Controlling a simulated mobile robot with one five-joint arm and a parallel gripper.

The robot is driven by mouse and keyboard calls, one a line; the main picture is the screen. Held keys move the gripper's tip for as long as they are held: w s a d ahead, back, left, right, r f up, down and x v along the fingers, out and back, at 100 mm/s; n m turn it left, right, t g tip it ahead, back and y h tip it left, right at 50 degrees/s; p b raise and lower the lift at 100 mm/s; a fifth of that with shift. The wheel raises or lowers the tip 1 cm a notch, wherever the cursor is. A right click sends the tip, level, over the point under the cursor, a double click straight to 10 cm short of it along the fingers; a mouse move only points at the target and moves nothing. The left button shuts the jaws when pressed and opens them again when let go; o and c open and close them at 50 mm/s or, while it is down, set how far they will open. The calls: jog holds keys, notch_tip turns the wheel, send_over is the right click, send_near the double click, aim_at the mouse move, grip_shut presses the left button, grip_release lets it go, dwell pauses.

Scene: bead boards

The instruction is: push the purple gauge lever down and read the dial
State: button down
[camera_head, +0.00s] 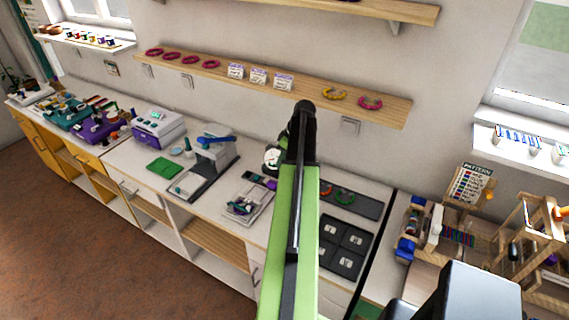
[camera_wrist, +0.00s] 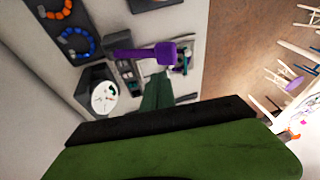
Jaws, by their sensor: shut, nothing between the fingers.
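The purple gauge lever (camera_wrist: 140,53) shows in the wrist view as a bar with a wider block at its right end. The gauge's round white dial (camera_wrist: 104,97) sits in a dark housing to its lower left. Dark marks and a green patch show on the dial, but it is too small to read. My gripper (camera_wrist: 161,76) is shut and empty, its dark green fingers just below the lever's wide end in the picture. I cannot tell whether they touch. In the head view the dial (camera_head: 272,158) shows left of my arm, which hides my gripper.
Orange (camera_wrist: 55,8) and blue (camera_wrist: 77,42) bead strings lie on dark boards beyond the lever. In the head view a grey tray (camera_head: 249,203) and a blue-handled press (camera_head: 215,141) stand left of the dial. A wall shelf (camera_head: 310,92) runs above the counter.

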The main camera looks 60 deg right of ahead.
aim_at(273, 182)
jog(key=f+b, duration=0.1)
jog(key=f, duration=0.1)
jog(key=a+f+b, duration=0.2)
jog(key=f+b, duration=0.1)
jog(key=shift+w+a+f, duration=0.2)
jog(key=shift+w+f, duration=0.1)
jog(key=shift+w, duration=0.05)
jog(key=shift+r, duration=0.1)
